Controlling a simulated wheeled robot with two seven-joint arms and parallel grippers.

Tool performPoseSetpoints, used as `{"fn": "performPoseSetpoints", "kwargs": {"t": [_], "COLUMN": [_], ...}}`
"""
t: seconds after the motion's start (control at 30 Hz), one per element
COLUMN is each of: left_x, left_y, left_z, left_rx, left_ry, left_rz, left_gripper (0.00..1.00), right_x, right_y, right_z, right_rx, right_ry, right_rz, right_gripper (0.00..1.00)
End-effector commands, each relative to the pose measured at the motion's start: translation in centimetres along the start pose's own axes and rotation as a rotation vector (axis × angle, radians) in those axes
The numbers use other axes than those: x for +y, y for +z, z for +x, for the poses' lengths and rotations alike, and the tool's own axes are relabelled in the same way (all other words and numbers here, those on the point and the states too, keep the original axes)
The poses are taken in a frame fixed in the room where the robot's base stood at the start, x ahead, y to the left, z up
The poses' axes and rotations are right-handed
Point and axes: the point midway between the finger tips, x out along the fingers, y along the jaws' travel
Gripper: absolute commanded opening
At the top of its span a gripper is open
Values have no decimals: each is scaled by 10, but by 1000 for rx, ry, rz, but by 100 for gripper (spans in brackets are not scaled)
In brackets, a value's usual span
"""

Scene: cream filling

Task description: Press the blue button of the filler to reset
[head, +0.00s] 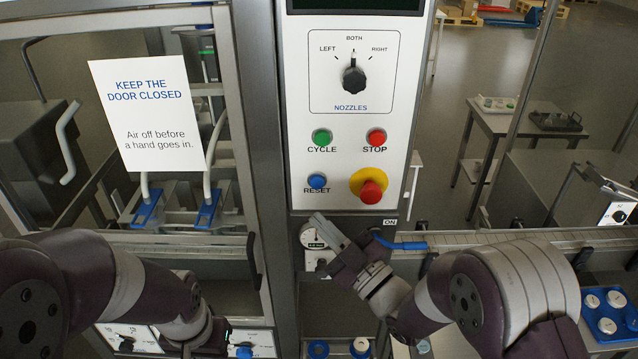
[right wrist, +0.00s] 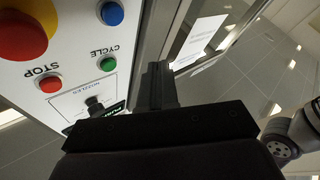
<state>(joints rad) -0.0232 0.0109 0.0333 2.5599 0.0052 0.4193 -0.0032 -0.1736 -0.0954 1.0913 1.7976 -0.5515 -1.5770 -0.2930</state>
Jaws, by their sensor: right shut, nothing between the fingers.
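The blue RESET button (head: 317,181) is on the filler's white panel (head: 345,140), low at the left, under the green CYCLE button (head: 322,137). The blue button also shows at the top of the right wrist view (right wrist: 111,13). My right gripper (head: 322,222) is shut and empty, just below the blue button in the head view and apart from it in the picture. Its closed fingers (right wrist: 157,80) stand beside the panel's edge in the right wrist view. My left arm's end (head: 205,335) is low at the left; its fingers cannot be made out.
The red STOP button (head: 376,137) and the red emergency knob on yellow (head: 369,186) sit close to the right of the blue button. The nozzle selector (head: 354,78) is above. A glazed door with a notice (head: 147,115) is on the left. A small gauge (head: 313,238) is below the panel.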

Motion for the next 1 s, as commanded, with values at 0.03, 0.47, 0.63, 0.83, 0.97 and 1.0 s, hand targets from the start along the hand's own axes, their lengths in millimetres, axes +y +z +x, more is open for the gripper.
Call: {"fn": "performPoseSetpoints", "kwargs": {"t": [0.03,0.47,0.63,0.83,0.97,1.0], "left_x": [0,0,0,0,0,0], "left_y": [0,2,2,2,2,2], "left_z": [1,16,19,18,18,18], "left_rx": [0,0,0,0,0,0], "left_ry": [0,0,0,0,0,0], "left_rz": [0,0,0,0,0,0], "left_gripper": [0,0,0,0,0,0], "right_x": [3,31,37,38,38,38], "right_y": [4,36,39,39,38,38], "right_z": [4,44,51,52,52,52], "right_rx": [0,-1,-1,-2,-1,-1], "right_ry": [1,0,0,0,0,0], "right_rz": [-1,0,1,1,1,1], "right_gripper": [0,0,0,0,0,0]}}
